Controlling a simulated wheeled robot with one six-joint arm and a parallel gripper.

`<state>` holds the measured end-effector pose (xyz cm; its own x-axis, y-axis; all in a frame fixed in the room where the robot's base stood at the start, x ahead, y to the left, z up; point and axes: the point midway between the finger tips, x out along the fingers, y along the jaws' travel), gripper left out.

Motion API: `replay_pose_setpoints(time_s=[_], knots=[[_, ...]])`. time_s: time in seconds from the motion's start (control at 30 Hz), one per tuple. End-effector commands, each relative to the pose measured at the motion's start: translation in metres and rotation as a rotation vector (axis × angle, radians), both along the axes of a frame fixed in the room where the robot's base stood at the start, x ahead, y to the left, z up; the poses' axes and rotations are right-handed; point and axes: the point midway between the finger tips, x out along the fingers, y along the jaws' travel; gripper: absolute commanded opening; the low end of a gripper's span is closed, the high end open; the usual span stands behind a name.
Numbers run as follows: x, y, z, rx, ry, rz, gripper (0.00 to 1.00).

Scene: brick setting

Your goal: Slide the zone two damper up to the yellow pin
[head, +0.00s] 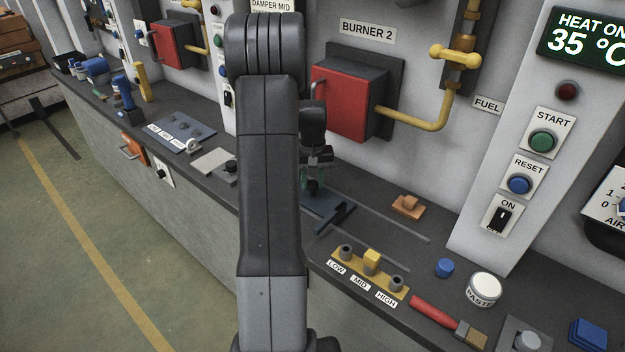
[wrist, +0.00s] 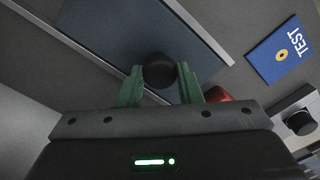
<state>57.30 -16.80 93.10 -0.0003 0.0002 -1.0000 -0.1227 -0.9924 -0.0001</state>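The damper is a dark blue-grey plate (head: 318,205) with a round black knob (head: 313,187), lying on the counter beyond my arm. The plate (wrist: 120,35) and the knob (wrist: 160,70) also show in the wrist view. The yellow pin (head: 372,261) stands upright at MID on a brass strip (head: 358,269), between grey pins at LOW and HIGH. My gripper (head: 314,180) is down at the knob, with its green fingers (wrist: 160,82) on either side of it. I cannot tell whether the fingers press on the knob. My arm hides part of the counter.
A thin rail (head: 385,226) runs along the counter towards the right. A blue TEST card (wrist: 278,50) shows in the wrist view.

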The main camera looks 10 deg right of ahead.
Motion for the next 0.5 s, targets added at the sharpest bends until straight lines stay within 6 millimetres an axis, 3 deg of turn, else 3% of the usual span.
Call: replay_pose_setpoints(time_s=[0.23, 0.5], knots=[[-0.01, -0.009, -0.001, 0.0, 0.0, -0.003, 0.0], [-0.069, -0.055, -0.001, -0.001, -0.001, -0.006, 0.0]])
